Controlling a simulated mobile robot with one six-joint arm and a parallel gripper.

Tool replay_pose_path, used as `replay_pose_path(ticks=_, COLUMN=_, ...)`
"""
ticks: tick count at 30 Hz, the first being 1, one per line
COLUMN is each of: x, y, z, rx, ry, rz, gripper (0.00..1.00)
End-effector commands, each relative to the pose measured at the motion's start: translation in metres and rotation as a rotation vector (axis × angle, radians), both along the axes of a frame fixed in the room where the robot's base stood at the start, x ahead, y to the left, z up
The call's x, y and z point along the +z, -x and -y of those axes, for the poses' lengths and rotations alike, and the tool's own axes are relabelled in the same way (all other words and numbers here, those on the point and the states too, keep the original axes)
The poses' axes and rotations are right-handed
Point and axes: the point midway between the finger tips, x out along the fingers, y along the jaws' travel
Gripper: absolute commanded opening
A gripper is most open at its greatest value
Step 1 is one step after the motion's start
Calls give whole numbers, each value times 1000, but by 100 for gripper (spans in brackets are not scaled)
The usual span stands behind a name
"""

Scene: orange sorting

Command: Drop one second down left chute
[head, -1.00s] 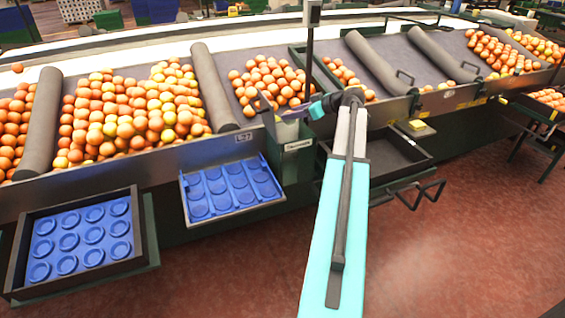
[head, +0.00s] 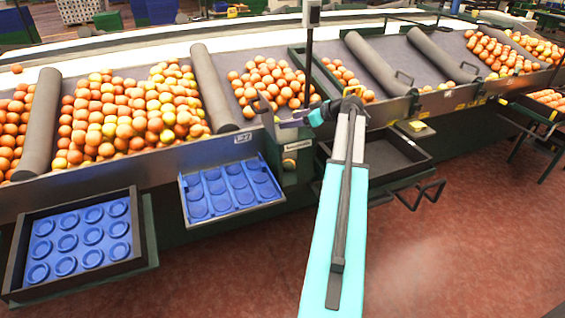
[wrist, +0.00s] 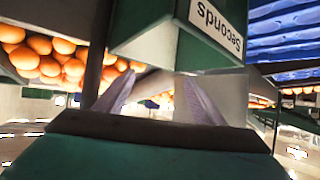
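The chute is a narrow green box (head: 288,172) on the front of the sorting bench, below the heap of oranges. Its label reads "Seconds" in the wrist view (wrist: 214,26), where the green chute (wrist: 148,32) fills the top middle. My gripper (head: 280,114) is over the chute's top, close to the bench's front rail. In the wrist view its two pale purple fingers (wrist: 157,98) stand apart, and no orange shows between them. Loose oranges (head: 272,82) lie on the bench behind the gripper.
A blue dimpled tray (head: 228,190) hangs left of the chute, with another (head: 82,238) farther left. A dark empty tray (head: 378,158) is on the right. Grey rollers (head: 215,88) divide the bench. An upright post (head: 308,55) stands behind the gripper.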

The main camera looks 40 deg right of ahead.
Motion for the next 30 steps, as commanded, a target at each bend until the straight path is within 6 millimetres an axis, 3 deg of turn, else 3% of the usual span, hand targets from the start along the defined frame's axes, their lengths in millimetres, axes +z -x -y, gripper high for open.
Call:
replay_pose_path(ticks=13, x=8, y=13, z=2, rx=0, ry=1, rz=0, gripper=63)
replay_pose_path(ticks=30, x=49, y=88, z=18, rx=0, ry=1, rz=0, gripper=63)
